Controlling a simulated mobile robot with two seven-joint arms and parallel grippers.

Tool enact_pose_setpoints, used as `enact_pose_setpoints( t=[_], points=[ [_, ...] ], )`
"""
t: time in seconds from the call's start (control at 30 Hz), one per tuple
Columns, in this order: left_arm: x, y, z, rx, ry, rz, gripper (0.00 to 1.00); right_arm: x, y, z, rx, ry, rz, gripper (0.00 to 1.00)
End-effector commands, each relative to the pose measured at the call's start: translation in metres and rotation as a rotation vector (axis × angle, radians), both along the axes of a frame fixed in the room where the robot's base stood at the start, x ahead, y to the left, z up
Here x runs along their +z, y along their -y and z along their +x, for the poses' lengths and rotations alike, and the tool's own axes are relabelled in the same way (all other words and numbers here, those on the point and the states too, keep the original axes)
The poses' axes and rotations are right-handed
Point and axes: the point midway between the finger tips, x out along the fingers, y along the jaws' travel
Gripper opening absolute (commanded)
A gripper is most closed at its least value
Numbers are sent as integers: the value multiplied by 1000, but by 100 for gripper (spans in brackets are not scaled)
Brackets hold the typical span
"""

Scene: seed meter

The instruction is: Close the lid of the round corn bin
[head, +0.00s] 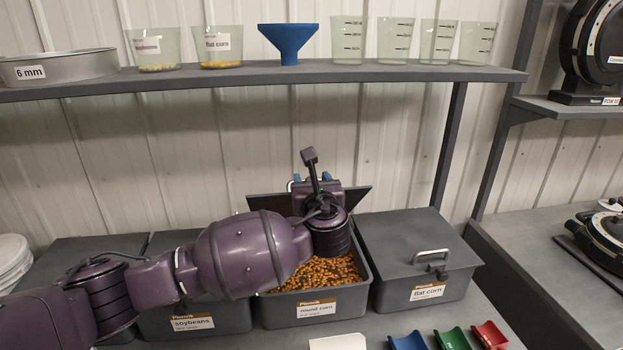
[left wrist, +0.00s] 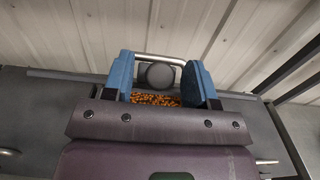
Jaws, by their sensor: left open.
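The round corn bin (head: 315,312) is a grey box with orange-brown kernels (head: 330,272) showing inside. Its dark lid (head: 352,198) stands raised at the back of the bin, so the bin is open. My left gripper (head: 311,178) is over the back of the bin, at the raised lid, and hides much of it. In the left wrist view, its two blue fingers (left wrist: 160,84) are apart with nothing gripped. A metal handle (left wrist: 165,57) shows across the gap near the fingertips; contact cannot be told. Kernels also show between the fingers. My right gripper is not in view.
The closed flat corn bin (head: 420,270) stands to the right, and the closed soybeans bin (head: 190,322) to the left. A shelf (head: 400,73) with cups and a blue funnel (head: 289,40) runs above. Small coloured scoops (head: 452,340) lie in front.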

Motion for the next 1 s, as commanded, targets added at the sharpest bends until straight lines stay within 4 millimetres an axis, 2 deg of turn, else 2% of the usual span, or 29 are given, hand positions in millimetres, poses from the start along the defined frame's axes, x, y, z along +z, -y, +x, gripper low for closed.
enact_pose_setpoints(
  t=[0.13, 0.4, 0.47, 0.73, 1.0],
  points=[
    [0, -1, 7, 0, 0, -1, 52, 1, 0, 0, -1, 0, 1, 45],
    [0, -1, 7, -1, 0, -1, 52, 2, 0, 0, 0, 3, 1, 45],
    [0, -1, 7, -1, 0, -1, 45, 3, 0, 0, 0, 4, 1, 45],
    [0, -1, 7, -1, 0, -1, 4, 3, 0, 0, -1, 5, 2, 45],
    [-9, 1, -1, -2, 29, 7, 4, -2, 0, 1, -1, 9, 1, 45]
  ],
)
